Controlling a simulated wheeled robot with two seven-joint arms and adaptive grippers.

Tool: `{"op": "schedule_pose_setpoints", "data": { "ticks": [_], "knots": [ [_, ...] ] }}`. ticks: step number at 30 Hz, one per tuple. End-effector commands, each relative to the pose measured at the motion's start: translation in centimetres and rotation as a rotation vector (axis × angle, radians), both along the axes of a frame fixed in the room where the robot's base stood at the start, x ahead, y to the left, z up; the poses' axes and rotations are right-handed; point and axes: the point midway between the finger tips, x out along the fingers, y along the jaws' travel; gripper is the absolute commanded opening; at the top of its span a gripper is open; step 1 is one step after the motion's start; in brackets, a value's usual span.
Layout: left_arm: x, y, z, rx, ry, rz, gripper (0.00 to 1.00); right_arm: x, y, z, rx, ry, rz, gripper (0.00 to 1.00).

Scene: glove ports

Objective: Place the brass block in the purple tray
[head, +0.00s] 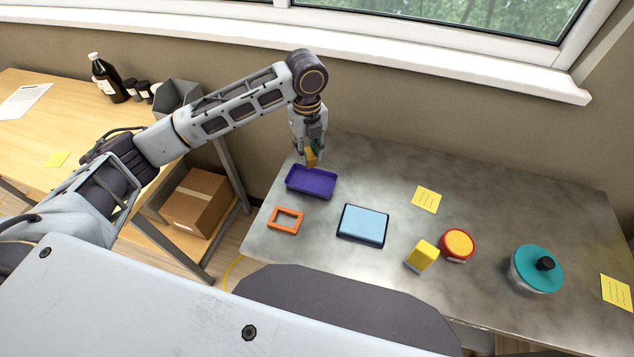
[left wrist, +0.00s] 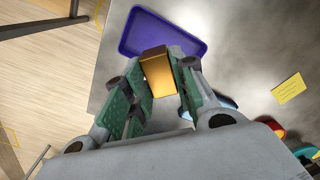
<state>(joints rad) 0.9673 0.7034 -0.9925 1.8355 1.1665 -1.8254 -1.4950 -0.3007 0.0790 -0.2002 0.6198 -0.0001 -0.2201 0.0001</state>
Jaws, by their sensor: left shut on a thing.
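The brass block (head: 311,157) is a gold-coloured block held between the fingers of my left gripper (head: 313,152). In the left wrist view the block (left wrist: 158,73) sits between the green-padded fingers of my left gripper (left wrist: 155,90). The purple tray (head: 311,182) lies on the grey metal table near its left back edge. The block is just above the back edge of the tray in the head view. In the left wrist view it overlaps the near part of the purple tray (left wrist: 190,43). Whether it touches the tray is not clear. My right gripper is not in view.
On the metal table (head: 385,165) are an orange frame (head: 286,221), a blue box (head: 363,225), a yellow block (head: 422,254), a red-and-yellow round tin (head: 457,245) and a teal-lidded container (head: 537,268). A wooden desk (head: 60,125) stands at left, with a gap between.

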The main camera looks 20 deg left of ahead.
Motion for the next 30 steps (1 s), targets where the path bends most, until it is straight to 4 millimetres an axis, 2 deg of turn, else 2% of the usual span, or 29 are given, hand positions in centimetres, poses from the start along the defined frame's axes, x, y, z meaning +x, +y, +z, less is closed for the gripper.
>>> {"op": "schedule_pose_setpoints", "data": {
  "ticks": [18,30],
  "knots": [
    [0.08,-0.01,0.1,0.0,-0.003,-0.308,0.0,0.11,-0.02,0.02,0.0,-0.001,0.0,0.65],
    [0.08,-0.01,0.1,-0.001,-0.002,-0.368,0.0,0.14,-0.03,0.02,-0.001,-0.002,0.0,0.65]
  ]
}}
